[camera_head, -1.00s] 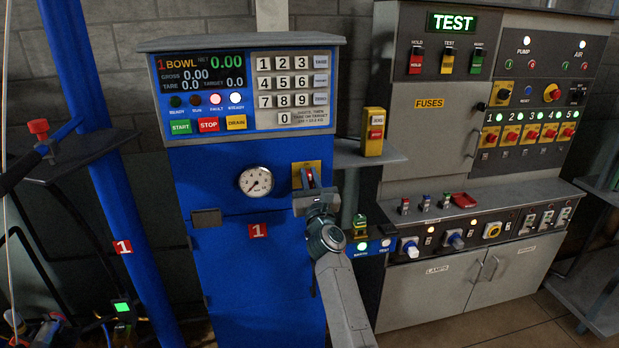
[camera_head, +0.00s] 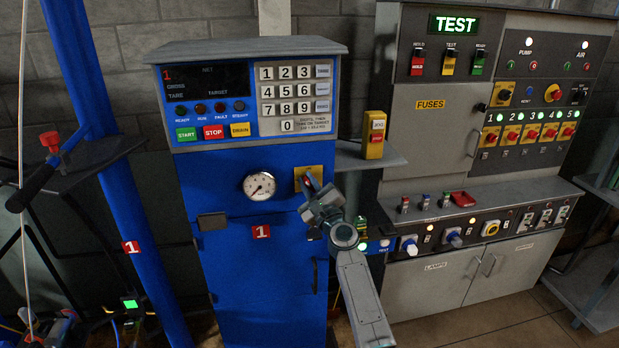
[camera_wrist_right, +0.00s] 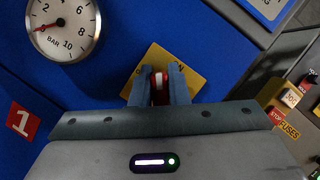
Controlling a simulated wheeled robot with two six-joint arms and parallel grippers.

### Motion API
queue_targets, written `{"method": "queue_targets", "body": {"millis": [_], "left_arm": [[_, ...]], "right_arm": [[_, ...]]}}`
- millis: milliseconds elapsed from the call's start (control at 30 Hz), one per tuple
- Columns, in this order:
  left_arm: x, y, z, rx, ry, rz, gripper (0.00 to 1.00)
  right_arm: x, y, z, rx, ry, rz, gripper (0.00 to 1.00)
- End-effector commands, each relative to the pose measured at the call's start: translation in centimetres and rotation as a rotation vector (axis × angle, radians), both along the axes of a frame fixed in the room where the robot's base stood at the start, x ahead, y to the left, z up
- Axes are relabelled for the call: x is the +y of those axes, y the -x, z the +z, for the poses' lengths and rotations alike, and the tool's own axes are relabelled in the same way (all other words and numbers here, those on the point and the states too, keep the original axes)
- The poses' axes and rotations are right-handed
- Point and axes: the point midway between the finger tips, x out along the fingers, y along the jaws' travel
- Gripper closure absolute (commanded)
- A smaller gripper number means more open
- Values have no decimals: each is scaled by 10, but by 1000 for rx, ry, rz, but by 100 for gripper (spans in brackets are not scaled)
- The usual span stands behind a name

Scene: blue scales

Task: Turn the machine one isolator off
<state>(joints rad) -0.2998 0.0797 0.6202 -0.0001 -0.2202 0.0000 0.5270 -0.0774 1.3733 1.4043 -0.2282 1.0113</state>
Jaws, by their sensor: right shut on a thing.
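Machine one is the blue cabinet (camera_head: 245,240) with a red "1" label. Its isolator, a red handle (camera_wrist_right: 160,79) with a white stripe on a square yellow plate (camera_wrist_right: 188,83), is on the cabinet front; the plate also shows in the head view (camera_head: 301,172). My right gripper (camera_wrist_right: 158,90) is shut on the red handle, one finger on each side; it also shows in the head view (camera_head: 312,184). The handle stands at a slant to the plate's sides. Part of the handle and plate is hidden by the fingers. My left gripper is not in view.
The machine's display (camera_head: 208,88) is dark, and the lamps under it are unlit. A pressure gauge (camera_head: 259,186) is left of the isolator. A yellow push-button box (camera_head: 375,135) stands on a shelf at the right, before the grey test panel (camera_head: 430,130).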

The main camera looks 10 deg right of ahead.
Motion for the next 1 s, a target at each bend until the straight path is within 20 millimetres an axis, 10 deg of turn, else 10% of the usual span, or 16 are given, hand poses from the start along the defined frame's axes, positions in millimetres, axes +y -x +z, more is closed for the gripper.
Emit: {"method": "queue_targets", "body": {"millis": [1000], "left_arm": [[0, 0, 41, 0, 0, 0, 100]], "right_arm": [[5, 0, -10, 6, 825, 1, 100]]}}
